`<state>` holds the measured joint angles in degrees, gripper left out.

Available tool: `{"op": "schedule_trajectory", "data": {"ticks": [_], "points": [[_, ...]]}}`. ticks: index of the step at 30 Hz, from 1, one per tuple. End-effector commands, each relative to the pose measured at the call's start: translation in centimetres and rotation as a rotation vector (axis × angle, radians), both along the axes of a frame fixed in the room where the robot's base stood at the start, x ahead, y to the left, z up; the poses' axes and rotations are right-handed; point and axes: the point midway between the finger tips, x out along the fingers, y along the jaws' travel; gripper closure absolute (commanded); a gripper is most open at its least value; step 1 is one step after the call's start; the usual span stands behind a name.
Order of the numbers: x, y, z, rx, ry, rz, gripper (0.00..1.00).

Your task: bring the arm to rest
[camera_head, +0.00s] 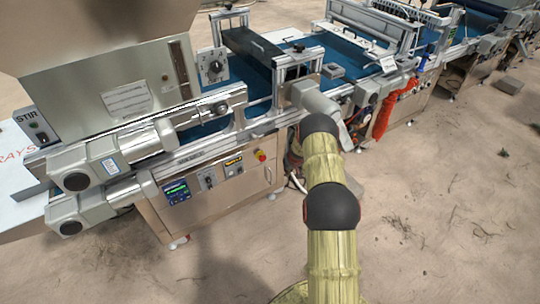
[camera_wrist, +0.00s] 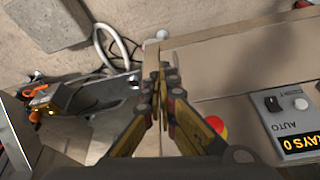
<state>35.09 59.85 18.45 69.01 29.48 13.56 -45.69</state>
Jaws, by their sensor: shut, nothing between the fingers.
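My arm, in a yellowish ribbed sleeve with dark joints, reaches up from the bottom of the head view toward the seeder machine (camera_head: 225,185). My gripper itself is not clear in the head view; the arm's far end is beside the machine's front edge. In the wrist view my gripper (camera_wrist: 163,72) is shut with its fingertips together and nothing between them. It hangs in front of the machine's beige panel (camera_wrist: 230,60). A red button (camera_wrist: 217,127) shows just right of the fingers, partly hidden by them.
A control box (camera_wrist: 285,115) marked AUTO is at the right of the wrist view. A pale hose (camera_wrist: 100,45) and an orange-and-black device (camera_wrist: 42,98) lie to the left. Sandy floor (camera_head: 450,200) is open at right.

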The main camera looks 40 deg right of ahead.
Motion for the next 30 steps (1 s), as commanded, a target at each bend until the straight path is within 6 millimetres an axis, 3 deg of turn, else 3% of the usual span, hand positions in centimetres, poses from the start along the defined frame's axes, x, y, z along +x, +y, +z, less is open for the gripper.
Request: {"op": "schedule_trajectory", "data": {"ticks": [11, 17, 19, 26, 30], "points": [[-0.5, 0.7, -0.2, 0.05, 0.009, -0.06, 1.0], [-5.3, 5.0, -2.7, 0.183, 0.125, -0.128, 1.0], [-7.3, 6.6, -2.7, 0.223, 0.171, -0.146, 1.0], [-11.2, 11.0, 3.2, 0.302, 0.278, -0.183, 1.0], [-12.6, 13.7, 8.3, 0.316, 0.32, -0.18, 1.0]]}}
